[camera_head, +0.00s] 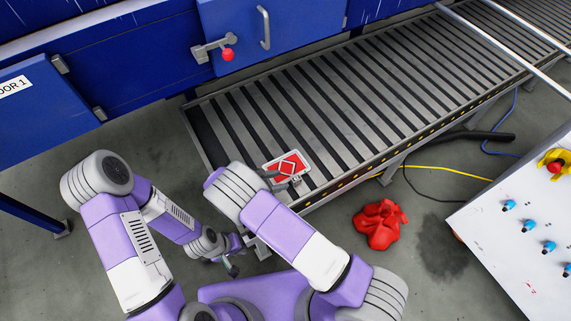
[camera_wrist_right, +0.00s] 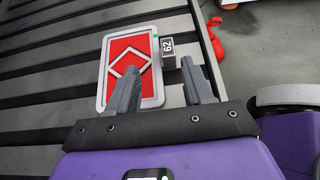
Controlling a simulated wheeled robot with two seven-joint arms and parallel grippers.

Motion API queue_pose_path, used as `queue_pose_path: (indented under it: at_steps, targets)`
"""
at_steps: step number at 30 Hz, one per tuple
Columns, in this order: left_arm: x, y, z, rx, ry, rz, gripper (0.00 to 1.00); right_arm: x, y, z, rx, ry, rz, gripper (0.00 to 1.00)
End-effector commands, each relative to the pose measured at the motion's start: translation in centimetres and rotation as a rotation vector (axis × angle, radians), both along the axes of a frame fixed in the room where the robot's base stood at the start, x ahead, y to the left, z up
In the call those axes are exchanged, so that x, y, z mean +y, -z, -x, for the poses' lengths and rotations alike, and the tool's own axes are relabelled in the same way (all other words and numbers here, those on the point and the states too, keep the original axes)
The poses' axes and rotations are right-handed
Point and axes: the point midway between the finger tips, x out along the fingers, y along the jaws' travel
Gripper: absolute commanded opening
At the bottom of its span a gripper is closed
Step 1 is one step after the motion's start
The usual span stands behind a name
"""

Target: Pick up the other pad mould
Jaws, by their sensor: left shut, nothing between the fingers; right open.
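The pad mould (camera_head: 288,165) is a flat red plate with a white diamond outline and a pale rim. It lies on the slatted conveyor near its front edge. In the right wrist view the mould (camera_wrist_right: 127,70) has a small grey block (camera_wrist_right: 168,48) marked 62 on its right side. My right gripper (camera_wrist_right: 160,68) is open over the mould's near right part, its fingertips on either side of the block's line; I cannot tell whether they touch it. In the head view my right gripper (camera_head: 284,182) partly covers the mould's near side. My left gripper (camera_head: 232,268) is shut and empty, low beside the conveyor's near end.
The conveyor (camera_head: 340,105) runs to the upper right and is otherwise clear nearby. A blue cabinet (camera_head: 215,45) stands behind it. A white control panel (camera_head: 530,235) is at far right.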

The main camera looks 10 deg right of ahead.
Motion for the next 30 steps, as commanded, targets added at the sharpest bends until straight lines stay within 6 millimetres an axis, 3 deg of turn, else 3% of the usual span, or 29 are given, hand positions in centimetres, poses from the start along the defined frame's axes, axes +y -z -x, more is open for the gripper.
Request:
queue_pose_path:
  at_steps: [17,24,25,30]
  targets:
    - [0.0,2.7,0.2,0.003,0.0,0.0,0.0,-5.6,3.5,-1.4,-0.001,0.0,0.003,0.51]
    - [0.0,2.6,0.2,0.003,0.0,0.001,0.0,-5.9,3.5,-1.6,-0.002,-0.002,0.002,0.51]
    - [0.0,2.6,0.2,0.003,0.0,0.001,0.0,-5.9,3.5,-1.6,-0.002,-0.002,0.002,0.5]
    - [0.0,2.6,0.2,0.003,0.0,0.001,0.0,-5.9,3.5,-1.6,-0.002,-0.002,0.002,0.23]
